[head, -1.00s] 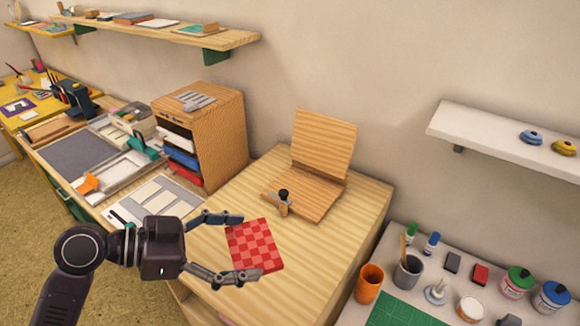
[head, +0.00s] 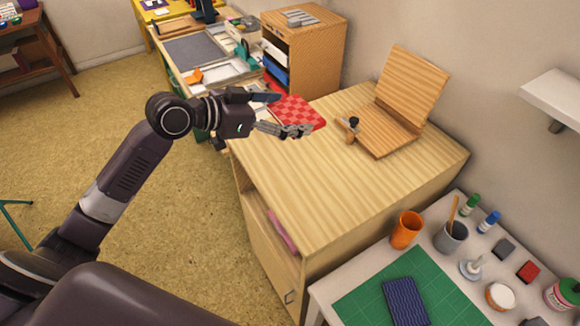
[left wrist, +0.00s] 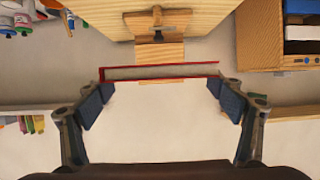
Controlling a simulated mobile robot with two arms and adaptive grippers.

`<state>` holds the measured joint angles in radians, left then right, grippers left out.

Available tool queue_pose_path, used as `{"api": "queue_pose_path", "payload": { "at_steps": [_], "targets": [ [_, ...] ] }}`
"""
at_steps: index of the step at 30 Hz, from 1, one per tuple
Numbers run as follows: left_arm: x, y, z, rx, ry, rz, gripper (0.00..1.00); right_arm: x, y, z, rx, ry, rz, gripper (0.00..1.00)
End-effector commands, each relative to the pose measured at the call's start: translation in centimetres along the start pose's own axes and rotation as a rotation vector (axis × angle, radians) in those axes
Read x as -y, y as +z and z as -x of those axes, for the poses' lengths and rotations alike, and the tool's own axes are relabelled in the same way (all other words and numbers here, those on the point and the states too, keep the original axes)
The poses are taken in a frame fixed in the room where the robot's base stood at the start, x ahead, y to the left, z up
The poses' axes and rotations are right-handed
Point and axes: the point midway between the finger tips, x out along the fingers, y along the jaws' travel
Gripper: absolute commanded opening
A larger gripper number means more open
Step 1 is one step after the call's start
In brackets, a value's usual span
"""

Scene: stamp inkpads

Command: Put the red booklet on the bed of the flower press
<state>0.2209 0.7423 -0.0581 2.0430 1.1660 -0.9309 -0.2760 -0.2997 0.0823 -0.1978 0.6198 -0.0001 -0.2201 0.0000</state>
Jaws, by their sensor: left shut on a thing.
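The red booklet (head: 297,112), with a checkered cover, is held by my left gripper (head: 290,114), whose fingers are shut on its two sides. It appears near the left end of the pale wooden cabinet, left of the flower press. The press stands open: its bed (head: 388,134) lies flat on the cabinet, bare, and its lid (head: 412,82) leans back upright. A dark-knobbed clamp (head: 352,126) sits at the bed's left edge. In the left wrist view, the booklet shows as a thin red edge (left wrist: 160,66) between the fingers; the press lies beyond. My right gripper is not in view.
The cabinet top (head: 300,180) is clear in front of the press. A drawer unit (head: 310,50) stands close behind the booklet. At the lower right, a white table holds a green mat (head: 410,275), an orange cup (head: 406,229) and several small items. A white shelf (head: 556,95) is at right.

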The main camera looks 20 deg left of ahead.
Motion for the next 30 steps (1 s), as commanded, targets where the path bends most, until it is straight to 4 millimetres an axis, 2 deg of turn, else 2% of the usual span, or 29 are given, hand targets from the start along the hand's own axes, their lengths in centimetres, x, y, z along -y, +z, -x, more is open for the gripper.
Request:
{"api": "queue_pose_path", "payload": {
  "at_steps": [1,5,12,15,20,27,30],
  "targets": [
    [-0.2,1.3,-0.5,0.004,0.004,0.009,0.60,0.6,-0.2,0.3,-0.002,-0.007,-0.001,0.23],
    [-0.1,4.6,-1.8,0.003,0.003,0.010,0.60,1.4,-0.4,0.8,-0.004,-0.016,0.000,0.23],
    [-0.2,10.1,-4.1,0.001,0.002,0.008,0.60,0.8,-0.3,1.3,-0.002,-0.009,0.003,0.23],
    [-0.1,11.4,-4.7,0.000,0.001,0.004,0.60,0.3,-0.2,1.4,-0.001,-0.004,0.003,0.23],
    [-0.2,12.6,-5.1,0.000,0.002,0.002,0.60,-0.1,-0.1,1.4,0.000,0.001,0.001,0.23],
    [-0.2,15.7,-6.4,0.000,0.002,0.005,0.60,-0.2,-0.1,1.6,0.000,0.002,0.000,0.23],
    [-0.1,16.2,-6.6,-0.001,0.001,0.000,0.60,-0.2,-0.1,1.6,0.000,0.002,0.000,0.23]
  ]
}}
